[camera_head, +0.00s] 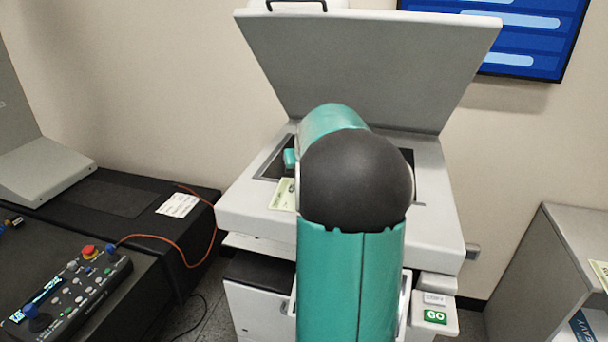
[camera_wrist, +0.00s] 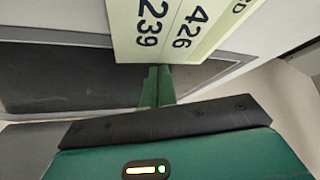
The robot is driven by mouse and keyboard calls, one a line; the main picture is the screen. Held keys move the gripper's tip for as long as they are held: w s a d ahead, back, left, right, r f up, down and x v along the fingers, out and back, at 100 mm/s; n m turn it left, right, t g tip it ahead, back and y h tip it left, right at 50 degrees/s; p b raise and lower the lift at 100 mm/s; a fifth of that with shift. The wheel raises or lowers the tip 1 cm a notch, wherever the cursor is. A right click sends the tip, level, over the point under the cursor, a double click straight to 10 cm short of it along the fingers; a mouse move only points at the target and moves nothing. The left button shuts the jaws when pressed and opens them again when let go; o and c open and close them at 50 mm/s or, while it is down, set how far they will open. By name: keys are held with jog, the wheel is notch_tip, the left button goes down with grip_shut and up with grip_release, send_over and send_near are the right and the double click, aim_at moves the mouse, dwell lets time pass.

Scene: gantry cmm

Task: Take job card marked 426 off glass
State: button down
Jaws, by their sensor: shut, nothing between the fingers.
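The job card (camera_wrist: 180,28) is pale green with dark numbers 426 and 239; it fills the top middle of the wrist view. In the head view a pale green card (camera_head: 282,196) lies at the front left of the scanner glass (camera_head: 272,166), partly hidden by my arm. In the wrist view the dark glass (camera_wrist: 60,82) lies around and below the card. My gripper (camera_wrist: 158,74) is shut and empty, its green fingertips at the card's near edge. I cannot tell whether they touch it. My arm hides most of the glass in the head view.
The scanner's grey lid (camera_head: 370,70) stands open behind the glass. A green GO button (camera_head: 435,317) is at its front right. A control box (camera_head: 75,285) and a white paper (camera_head: 178,205) lie on the dark bench at left. A grey cabinet (camera_head: 560,250) stands at right.

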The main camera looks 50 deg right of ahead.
aim_at(294, 187)
jog(key=shift+s+a, duration=0.4)
jog(key=shift+a, duration=0.5)
jog(key=shift+s+a, duration=0.4)
jog(key=shift+a, duration=0.5)
jog(key=shift+s+a, duration=0.4)
jog(key=shift+a, duration=0.5)
jog(key=shift+r, duration=3)
